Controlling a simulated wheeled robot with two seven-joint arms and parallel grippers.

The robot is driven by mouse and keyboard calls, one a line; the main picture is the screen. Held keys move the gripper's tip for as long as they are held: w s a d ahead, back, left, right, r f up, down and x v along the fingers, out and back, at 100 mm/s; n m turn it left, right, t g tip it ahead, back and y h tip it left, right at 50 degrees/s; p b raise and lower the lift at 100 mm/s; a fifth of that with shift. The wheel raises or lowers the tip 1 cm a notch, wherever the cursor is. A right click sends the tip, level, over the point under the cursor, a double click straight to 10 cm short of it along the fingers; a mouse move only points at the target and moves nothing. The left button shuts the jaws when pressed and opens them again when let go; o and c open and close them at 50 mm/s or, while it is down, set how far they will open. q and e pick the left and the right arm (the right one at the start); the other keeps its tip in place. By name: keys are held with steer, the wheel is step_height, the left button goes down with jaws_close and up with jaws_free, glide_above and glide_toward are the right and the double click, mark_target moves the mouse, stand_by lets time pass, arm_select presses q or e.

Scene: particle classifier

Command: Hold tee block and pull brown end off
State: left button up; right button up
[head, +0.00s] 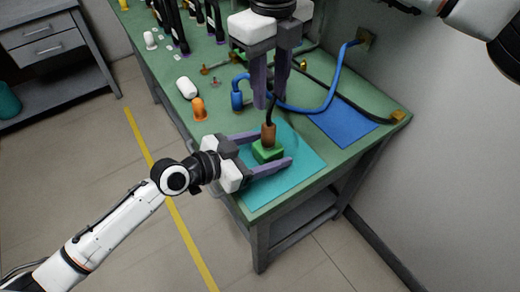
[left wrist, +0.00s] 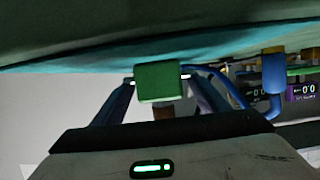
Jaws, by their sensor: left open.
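The green tee block (head: 268,151) stands on the teal mat (head: 301,165) near the table's front corner. The brown end (head: 268,135) sits upright on its top, with a black cable rising from it. My left gripper (head: 275,146) is open, one finger on each side of the block. In the left wrist view the green block (left wrist: 158,82) shows between the fingers, with the brown end (left wrist: 162,113) partly hidden below it. My right gripper (head: 268,100) points down above the brown end, fingers on either side of the cable. Whether it grips the cable is unclear.
An orange piece (head: 199,109), a white piece (head: 187,88) and a blue fitting with a hose (head: 237,100) lie left of my right gripper. A blue mat (head: 342,124) lies to the right. Dark bottles stand at the back left.

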arm_select(q)
jaws_close()
stand_by(0.6)
